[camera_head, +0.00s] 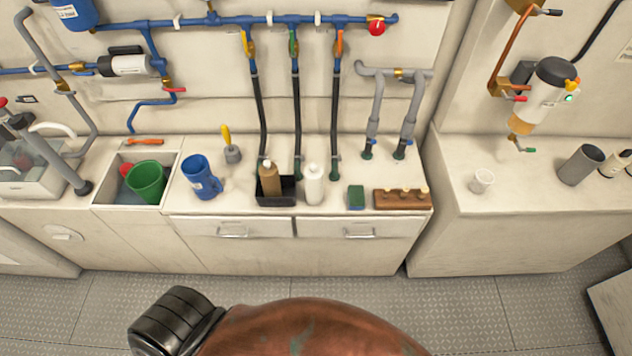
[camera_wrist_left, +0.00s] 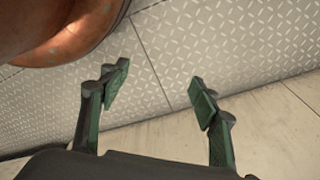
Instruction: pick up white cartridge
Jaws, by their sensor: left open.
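A white upright cylinder with a narrow top (camera_head: 314,184) stands on the counter, and it may be the white cartridge. It is just right of a black holder (camera_head: 277,192) with a brown bottle (camera_head: 270,178) in it. Another white cylinder with a black end (camera_head: 130,65) is fitted in the blue pipework on the wall at the upper left. My left gripper (camera_wrist_left: 160,91) shows only in the left wrist view. Its two green-padded fingers are apart and empty, over the patterned floor. It is away from the counter objects. My right gripper is in neither view.
The counter (camera_head: 232,210) also holds a blue jug (camera_head: 200,177), a green sponge (camera_head: 356,197) and a brown block with knobs (camera_head: 402,198). A green bucket (camera_head: 147,182) sits in the sink. Dark hoses (camera_head: 297,115) hang behind the cylinder. The floor (camera_head: 470,300) in front is clear.

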